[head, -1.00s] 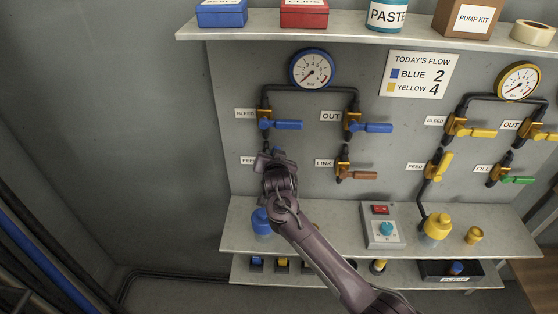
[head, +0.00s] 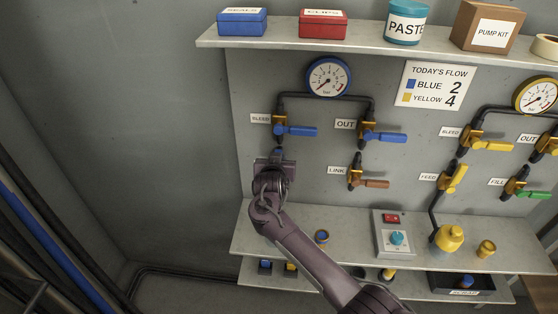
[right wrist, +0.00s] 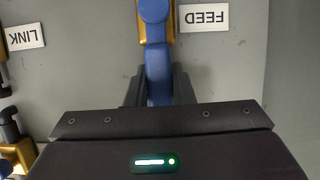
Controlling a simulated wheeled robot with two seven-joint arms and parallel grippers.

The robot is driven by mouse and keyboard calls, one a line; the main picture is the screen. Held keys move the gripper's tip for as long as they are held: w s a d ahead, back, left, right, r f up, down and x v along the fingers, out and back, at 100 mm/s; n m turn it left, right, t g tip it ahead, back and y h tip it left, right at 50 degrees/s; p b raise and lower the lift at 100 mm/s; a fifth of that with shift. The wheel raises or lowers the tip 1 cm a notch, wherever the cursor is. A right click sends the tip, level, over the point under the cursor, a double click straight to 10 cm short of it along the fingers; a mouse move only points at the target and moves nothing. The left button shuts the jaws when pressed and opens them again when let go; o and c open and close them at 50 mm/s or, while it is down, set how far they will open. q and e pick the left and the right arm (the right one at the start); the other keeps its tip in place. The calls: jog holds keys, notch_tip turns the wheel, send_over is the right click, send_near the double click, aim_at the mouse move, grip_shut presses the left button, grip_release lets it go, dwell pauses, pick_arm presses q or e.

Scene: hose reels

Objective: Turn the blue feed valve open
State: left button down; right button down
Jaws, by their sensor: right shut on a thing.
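The blue feed valve shows in the right wrist view with its blue handle (right wrist: 158,62) on a gold body (right wrist: 142,25), beside an upside-down FEED label (right wrist: 205,18). The handle runs straight from the body down the picture, between the fingers of my right gripper (right wrist: 160,88). The gripper is shut on it. In the head view my right gripper (head: 274,161) is at the panel, below the BLEED valve (head: 280,128), and hides most of the feed valve and its label. My left gripper is not in view.
The LINK valve (head: 356,178) with an orange handle is close on the right. The OUT valve (head: 369,132) and a blue-rimmed gauge (head: 328,77) are above.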

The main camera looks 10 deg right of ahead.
jog(key=c, duration=1.2)
grip_release()
jog(key=shift+c, duration=0.2)
jog(key=shift+s, duration=0.1)
jog(key=v, duration=0.7)
jog(key=shift+s+a+r+b, duration=0.15)
jog(key=shift+s+a+b, duration=0.1)
jog(key=shift+b, duration=0.15)
jog(key=shift+d, duration=0.1)
